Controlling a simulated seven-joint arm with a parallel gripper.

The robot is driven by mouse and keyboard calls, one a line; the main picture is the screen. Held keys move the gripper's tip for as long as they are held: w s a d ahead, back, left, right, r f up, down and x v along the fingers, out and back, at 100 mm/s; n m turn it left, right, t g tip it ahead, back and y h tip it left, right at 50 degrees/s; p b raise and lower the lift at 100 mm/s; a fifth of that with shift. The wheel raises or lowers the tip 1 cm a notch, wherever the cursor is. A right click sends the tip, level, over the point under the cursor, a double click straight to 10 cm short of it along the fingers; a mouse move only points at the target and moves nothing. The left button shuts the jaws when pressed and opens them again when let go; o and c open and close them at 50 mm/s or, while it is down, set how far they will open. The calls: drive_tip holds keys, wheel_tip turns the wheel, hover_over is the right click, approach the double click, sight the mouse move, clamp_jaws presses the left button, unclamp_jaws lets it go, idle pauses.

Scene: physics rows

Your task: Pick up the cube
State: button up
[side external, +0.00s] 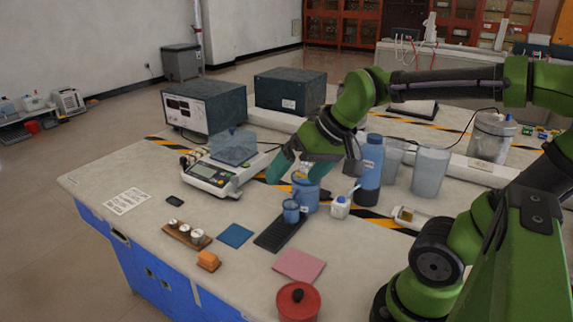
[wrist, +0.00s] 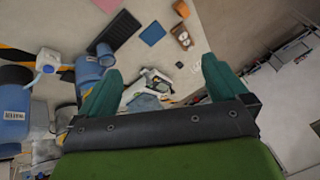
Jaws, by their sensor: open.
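My gripper (side external: 293,178) is open, with its two teal fingers spread above the table near a blue canister (side external: 306,198). In the wrist view, the fingers (wrist: 161,68) are wide apart with nothing gripped between them. A small orange-yellow piece (side external: 300,174) shows at the canister's top; an orange-brown piece also shows beside the canister in the wrist view (wrist: 68,76). An orange block (side external: 208,261) lies near the front edge and also shows in the wrist view (wrist: 181,8). A small brownish piece (side external: 406,214) sits in a pale dish. I cannot tell which is the cube.
A balance (side external: 213,178) stands left of my gripper. A blue bottle (side external: 369,170) and a clear beaker (side external: 430,172) stand right. A small blue cup (side external: 291,211), black tray (side external: 279,233), white bottle (side external: 340,207) and red pot (side external: 298,301) are nearer the front.

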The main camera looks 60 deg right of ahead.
drive_tip(key=shift+n+t+y, duration=0.4)
drive_tip(key=shift+n+t, duration=0.1)
drive_tip(key=shift+n, duration=0.1)
drive_tip(key=s+a, duration=0.3)
drive_tip(key=shift+s+a+f, duration=0.2)
drive_tip(key=shift+s+f, duration=0.1)
drive_tip(key=shift+s, duration=0.05)
drive_tip(key=shift+c, duration=1)
drive_tip(key=shift+a+r, duration=0.1)
drive_tip(key=shift+r, duration=0.05)
drive_tip(key=shift+c, duration=2.6)
